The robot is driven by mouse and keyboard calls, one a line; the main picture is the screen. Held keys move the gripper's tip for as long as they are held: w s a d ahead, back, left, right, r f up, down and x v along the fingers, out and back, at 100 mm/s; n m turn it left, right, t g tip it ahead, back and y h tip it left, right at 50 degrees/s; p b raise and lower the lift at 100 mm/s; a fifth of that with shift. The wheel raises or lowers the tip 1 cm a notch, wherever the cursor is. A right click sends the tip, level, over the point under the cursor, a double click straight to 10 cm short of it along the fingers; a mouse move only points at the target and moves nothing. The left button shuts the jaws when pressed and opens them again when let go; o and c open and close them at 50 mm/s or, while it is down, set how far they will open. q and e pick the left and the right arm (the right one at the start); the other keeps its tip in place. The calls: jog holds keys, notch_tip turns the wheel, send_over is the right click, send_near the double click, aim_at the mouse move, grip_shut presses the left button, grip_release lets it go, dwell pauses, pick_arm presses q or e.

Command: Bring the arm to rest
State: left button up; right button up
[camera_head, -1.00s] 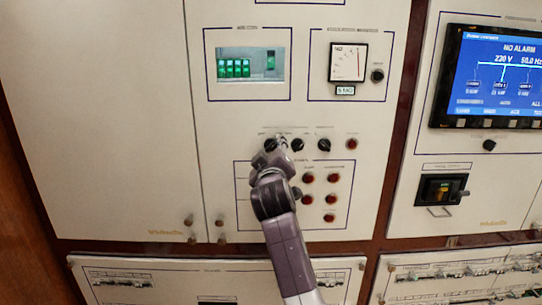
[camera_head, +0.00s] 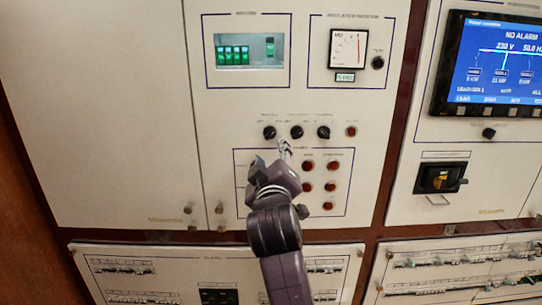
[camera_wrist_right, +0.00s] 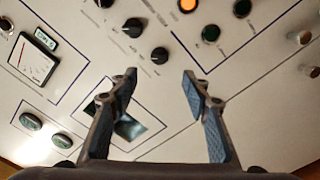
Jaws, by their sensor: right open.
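My right gripper (camera_head: 284,148) is in front of the white cabinet panel, just below a row of black rotary knobs (camera_head: 296,132). In the right wrist view the right gripper (camera_wrist_right: 160,77) has its two fingers wide apart with nothing between them. Black knobs (camera_wrist_right: 132,28) show above and to the left of the fingers there, apart from them. My right arm comes up from the bottom of the head view and covers part of the button block. My left gripper is not in view.
Red buttons (camera_head: 331,186) sit right of my arm. A dial meter (camera_head: 347,48) and a green-lit breaker window (camera_head: 250,50) are above. A blue screen (camera_head: 499,62) and a black switch with a yellow part (camera_head: 441,178) are at right. Breaker rows (camera_head: 125,272) run below.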

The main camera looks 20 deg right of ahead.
jog(key=a+f+n+g+y, duration=0.1)
jog(key=a+f+g+y, duration=0.15)
jog(key=f, duration=1.75)
jog(key=a+f+n+g+y, duration=0.1)
jog(key=a+f+g+y, duration=0.15)
jog(key=f, duration=1.75)
jog(key=s+f+g, duration=0.2)
jog(key=s+f, duration=0.2)
jog(key=f, duration=0.4)
jog(key=s+f+g, duration=0.1)
jog(key=s+f, duration=0.3)
jog(key=f, duration=0.5)
jog(key=s+d+f+m+g+b, duration=0.1)
jog(key=s+d+f+g, duration=0.1)
jog(key=s+f, duration=0.95)
jog(key=s+d+f+m+g, duration=0.1)
jog(key=s+f+m+g, duration=0.15)
jog(key=s+f, duration=0.9)
jog(key=s+d+f+m+g, duration=0.1)
jog(key=s+d+f+g, duration=0.1)
jog(key=s, duration=1.1)
jog(key=s+d+f+g, duration=0.2)
jog(key=s+d+f, duration=0.2)
jog(key=s, duration=1)
jog(key=shift+s+f+m, duration=0.2)
jog(key=shift+s+m, duration=0.1)
jog(key=shift+m, duration=0.05)
